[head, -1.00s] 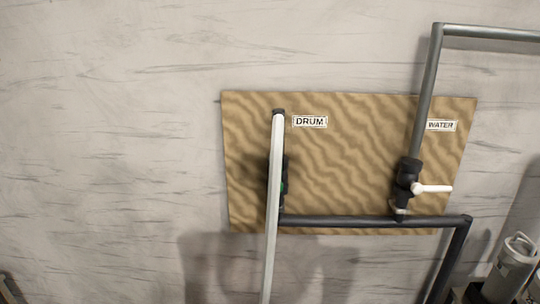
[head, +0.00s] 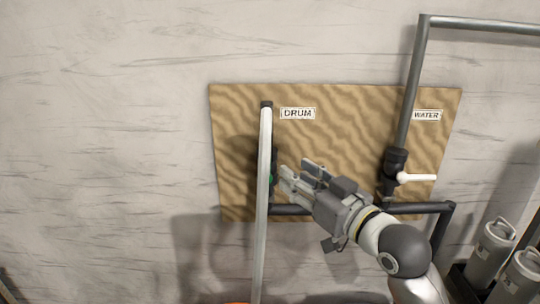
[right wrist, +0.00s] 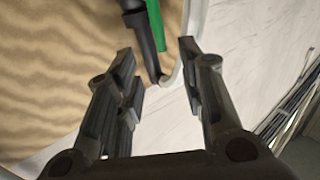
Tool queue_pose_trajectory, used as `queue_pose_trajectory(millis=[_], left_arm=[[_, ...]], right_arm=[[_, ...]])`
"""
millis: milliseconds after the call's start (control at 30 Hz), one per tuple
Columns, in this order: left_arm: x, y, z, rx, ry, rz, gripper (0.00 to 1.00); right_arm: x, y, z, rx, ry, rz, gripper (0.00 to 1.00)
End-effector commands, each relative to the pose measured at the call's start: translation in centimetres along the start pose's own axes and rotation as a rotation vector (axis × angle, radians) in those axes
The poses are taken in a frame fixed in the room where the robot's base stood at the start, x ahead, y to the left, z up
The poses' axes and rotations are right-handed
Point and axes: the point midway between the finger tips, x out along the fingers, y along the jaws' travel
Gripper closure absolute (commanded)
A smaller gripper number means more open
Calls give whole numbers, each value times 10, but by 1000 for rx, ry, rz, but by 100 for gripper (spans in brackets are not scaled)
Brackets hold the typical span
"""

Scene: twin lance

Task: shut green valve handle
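The green valve handle shows as a small green patch (head: 271,179) behind the pale upright pipe at the DRUM label. In the right wrist view the green handle (right wrist: 156,24) is a flat bar at the top, beside the dark valve body (right wrist: 138,22). My right gripper (head: 297,173) is just right of the valve, its fingers pointing left towards it. In the right wrist view it is open (right wrist: 158,62), with nothing between the fingers; the handle's lower end is beyond the fingertips, apparently without contact. Most of the handle is hidden in the head view. My left gripper is not in view.
The pale upright pipe (head: 263,215) stands close left of my right gripper. A dark horizontal pipe (head: 290,209) runs below it. The WATER valve with a white handle (head: 416,178) is to the right. Grey canisters (head: 492,246) stand at lower right.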

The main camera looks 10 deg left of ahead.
Motion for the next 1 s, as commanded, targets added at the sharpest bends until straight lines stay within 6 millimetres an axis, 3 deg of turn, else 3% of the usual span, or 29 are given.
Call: queue_pose_trajectory(millis=[600,1000], left_arm=[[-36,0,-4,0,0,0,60],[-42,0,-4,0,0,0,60]], right_arm=[[84,0,-2,2,-3,0,64],[106,0,1,1,-2,0,64]])
